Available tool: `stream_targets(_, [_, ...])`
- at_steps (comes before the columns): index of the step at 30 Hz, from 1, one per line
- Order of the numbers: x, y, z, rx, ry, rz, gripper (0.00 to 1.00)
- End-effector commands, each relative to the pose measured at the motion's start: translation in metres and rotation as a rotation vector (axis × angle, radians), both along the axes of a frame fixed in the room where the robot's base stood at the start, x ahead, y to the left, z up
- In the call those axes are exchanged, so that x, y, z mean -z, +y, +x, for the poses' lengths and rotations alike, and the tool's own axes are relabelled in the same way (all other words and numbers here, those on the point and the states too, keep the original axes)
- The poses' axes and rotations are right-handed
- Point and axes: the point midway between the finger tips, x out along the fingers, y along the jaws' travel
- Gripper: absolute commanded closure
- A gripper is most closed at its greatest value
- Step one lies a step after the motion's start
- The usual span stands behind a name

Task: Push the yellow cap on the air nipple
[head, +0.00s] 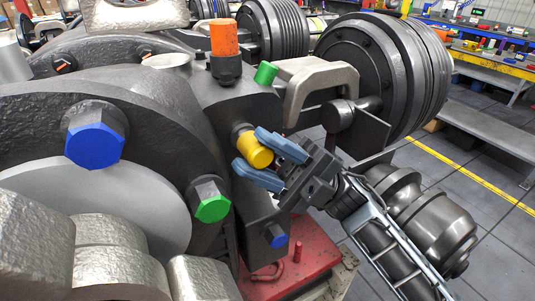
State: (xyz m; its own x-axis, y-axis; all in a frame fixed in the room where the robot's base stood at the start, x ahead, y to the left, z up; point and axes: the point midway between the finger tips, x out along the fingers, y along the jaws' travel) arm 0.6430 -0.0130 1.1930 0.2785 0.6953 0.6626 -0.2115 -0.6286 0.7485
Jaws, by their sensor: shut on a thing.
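The yellow cap (256,150) is between the blue-grey fingers of my gripper (268,160), near the middle of the head view. My gripper is shut on it from the right. A dark round end of the air nipple (239,131) shows just behind and to the left of the cap, on the dark axle housing (253,108). The cap is in line with the nipple and looks close to it or touching. I cannot tell how far it sits on.
A green cap (265,74) and an orange cap (224,38) are above. A green hex cap (211,208) and a large blue cap (94,145) are left. A small blue cap (277,238) is below. A red stand (300,268) is underneath.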

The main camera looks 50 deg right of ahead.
Motion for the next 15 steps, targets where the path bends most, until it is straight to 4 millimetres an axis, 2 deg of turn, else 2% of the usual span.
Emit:
stream_targets(6, [-0.0003,-0.0018,0.0056,0.001,0.001,0.000,0.94])
stream_targets(7, [0.0001,-0.0017,0.0053,0.001,0.001,0.000,0.62])
stream_targets(15, [0.0002,-0.0017,0.0051,0.001,0.001,0.000,0.36])
